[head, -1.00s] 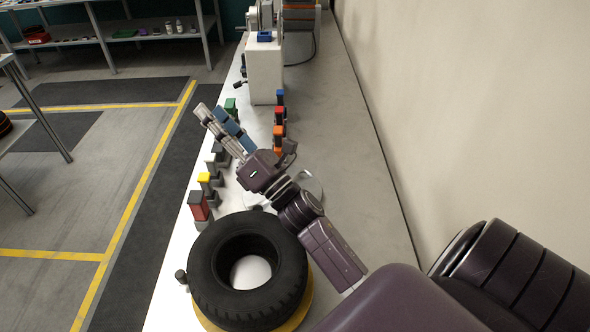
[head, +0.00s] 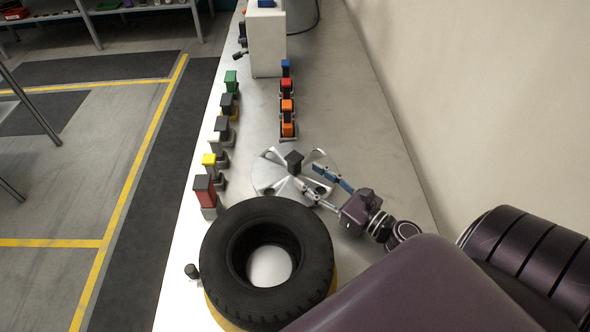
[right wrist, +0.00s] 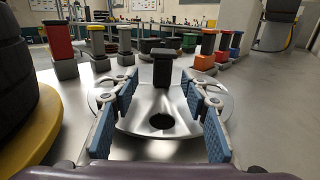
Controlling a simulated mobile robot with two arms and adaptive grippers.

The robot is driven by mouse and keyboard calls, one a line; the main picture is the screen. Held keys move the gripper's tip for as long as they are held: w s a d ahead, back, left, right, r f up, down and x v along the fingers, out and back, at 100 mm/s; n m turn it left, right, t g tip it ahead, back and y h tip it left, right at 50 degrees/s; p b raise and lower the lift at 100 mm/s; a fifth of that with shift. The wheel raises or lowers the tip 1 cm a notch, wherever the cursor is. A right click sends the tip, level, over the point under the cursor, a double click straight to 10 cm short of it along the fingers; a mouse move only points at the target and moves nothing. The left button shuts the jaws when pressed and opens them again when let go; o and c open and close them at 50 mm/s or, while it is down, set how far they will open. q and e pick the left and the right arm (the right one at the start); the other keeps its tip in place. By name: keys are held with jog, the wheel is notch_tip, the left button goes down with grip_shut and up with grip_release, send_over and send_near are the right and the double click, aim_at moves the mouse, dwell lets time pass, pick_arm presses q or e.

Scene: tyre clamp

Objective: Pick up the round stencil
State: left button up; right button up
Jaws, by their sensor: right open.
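The round stencil (head: 265,172) looks like a shiny metal disc with cutouts and an upright black block handle (head: 293,160) at its middle. It lies on the bench just beyond the tyre. In the right wrist view the stencil (right wrist: 155,104) fills the middle, with its black handle (right wrist: 162,72) straight ahead. My right gripper (head: 309,179) is open and low over the disc's right side. Its two blue-padded fingers point at the handle, which stands between and just beyond the fingertips (right wrist: 160,86). The gripper does not visibly hold it. My left gripper is not in view.
A black tyre (head: 213,262) on a yellow round base stands in front of the stencil. Rows of coloured handled blocks line the left edge, such as a red one (head: 204,193), and stand beyond the stencil, such as an orange one (head: 288,124). The bench at right is bare.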

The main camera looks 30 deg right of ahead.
aim_at(299, 165)
jog(key=x, duration=0.1)
jog(key=p+x, duration=0.1)
jog(key=x, duration=0.1)
jog(key=r+p+x, duration=0.1)
jog(key=shift+w+d, duration=0.2)
jog(key=shift+w, duration=0.1)
jog(key=shift+w+a+f, duration=0.1)
jog(key=shift+w, duration=0.2)
jog(key=shift+f, duration=0.1)
jog(key=c, duration=1)
jog(key=shift+w, duration=0.1)
grip_shut()
